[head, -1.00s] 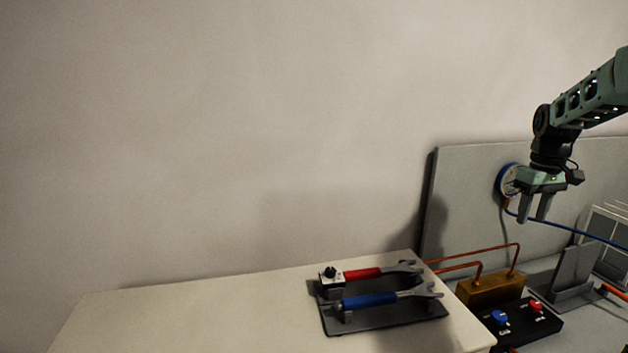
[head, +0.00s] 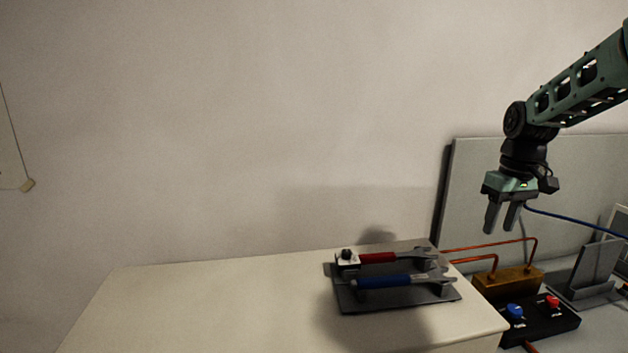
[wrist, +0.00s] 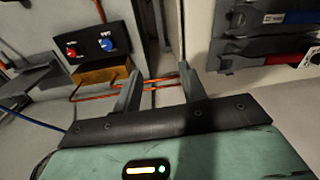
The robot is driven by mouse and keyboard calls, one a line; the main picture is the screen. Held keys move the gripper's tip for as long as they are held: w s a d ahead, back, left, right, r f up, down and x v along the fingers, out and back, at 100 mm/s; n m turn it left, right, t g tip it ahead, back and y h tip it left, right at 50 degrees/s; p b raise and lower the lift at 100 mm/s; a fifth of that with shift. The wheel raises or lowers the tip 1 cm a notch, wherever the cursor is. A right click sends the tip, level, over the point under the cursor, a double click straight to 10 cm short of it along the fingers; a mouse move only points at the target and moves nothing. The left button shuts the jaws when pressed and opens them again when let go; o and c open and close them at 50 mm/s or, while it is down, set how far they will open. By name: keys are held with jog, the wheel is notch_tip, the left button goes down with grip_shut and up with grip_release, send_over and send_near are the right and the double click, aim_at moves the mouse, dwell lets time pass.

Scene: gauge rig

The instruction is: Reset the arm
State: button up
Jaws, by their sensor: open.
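My gripper (head: 502,218) is open and empty, held in the air in front of the grey back panel (head: 470,180) at the right of the head view. Its fingers point down. In the wrist view the two fingers (wrist: 160,92) stand apart with nothing between them. Copper pipes and a brass block lie beyond and below the fingers.
A dark tray (head: 395,300) with a red-handled wrench (head: 378,257) and a blue-handled wrench (head: 385,281) lies on the pale table (head: 220,300). Right of it are the brass block (head: 508,280) and a black box with blue and red knobs (head: 540,318). The table's left is clear.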

jog(key=s+a+f+n+b, duration=0.1)
jog(key=s+a, duration=0.2)
jog(key=a, duration=0.3)
jog(key=s+a+f+b, duration=0.1)
jog(key=s+a, duration=0.3)
jog(key=a, duration=0.3)
jog(key=s+a+f+n+b, duration=0.1)
jog(key=s+a+f, duration=0.1)
jog(key=s+a, duration=0.2)
jog(key=shift+s+a+f+n+b, duration=0.1)
jog(key=shift+s+a+n+b, duration=0.05)
jog(key=shift+a, duration=0.5)
jog(key=shift+s+a+n+b, duration=0.1)
jog(key=shift+a+n+b, duration=0.05)
jog(key=shift+a, duration=0.5)
jog(key=s+a+f+n+b, duration=0.1)
jog(key=s+a+f, duration=0.1)
jog(key=s, duration=0.5)
jog(key=s+a+f+n+b, duration=0.1)
jog(key=s+a+f, duration=0.2)
jog(key=s, duration=0.4)
jog(key=s+a+f+b, duration=0.1)
jog(key=s+a+f, duration=0.1)
jog(key=s, duration=0.6)
jog(key=shift+a+f+n+b, duration=0.2)
jog(key=shift+f+n+b, duration=0.15)
jog(key=shift+n+b, duration=0.05)
